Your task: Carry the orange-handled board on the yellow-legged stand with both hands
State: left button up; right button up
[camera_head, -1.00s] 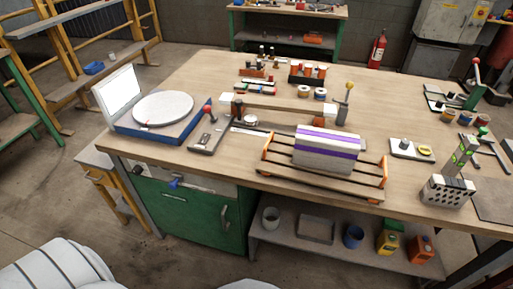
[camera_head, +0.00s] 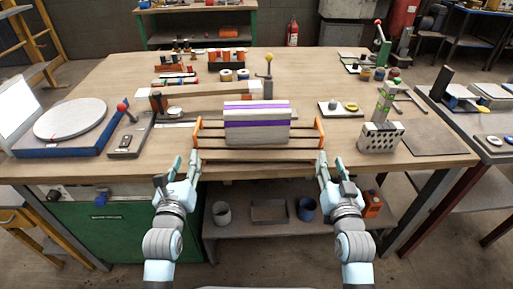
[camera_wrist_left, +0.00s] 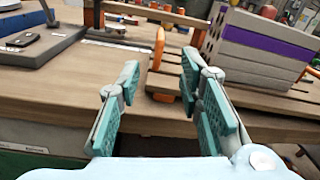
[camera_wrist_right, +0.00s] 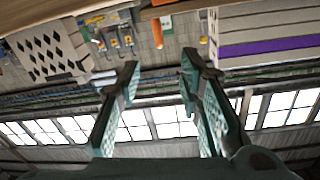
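The board (camera_head: 258,154) lies on the workbench near its front edge, with an orange left handle (camera_head: 197,132) and an orange right handle (camera_head: 319,131). A pale block with purple stripes (camera_head: 257,124) rests on it. My left gripper (camera_head: 185,166) is open and empty in front of the left handle, which shows beyond the fingers in the left wrist view (camera_wrist_left: 157,48). My right gripper (camera_head: 330,164) is open and empty in front of the right handle, which also shows in the right wrist view (camera_wrist_right: 157,33). The yellow-legged stand (camera_head: 16,216) is partly visible at lower left.
On the workbench (camera_head: 440,147), a turntable (camera_head: 70,120) and a red-knobbed tool (camera_head: 128,135) stand left of the board. A perforated block (camera_head: 380,137) stands to the right. A wooden bar (camera_head: 205,91) lies behind it. A shelf with pots is below.

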aim_at(195, 134)
pick_arm(q)
jog(key=shift+w+r, duration=0.1)
jog(key=shift+w, duration=0.05)
pick_arm(e)
jog(key=shift+w+r, duration=0.1)
jog(key=shift+w, duration=0.05)
pick_arm(q)
jog(key=shift+w, duration=0.1)
pick_arm(e)
jog(key=shift+w, duration=0.1)
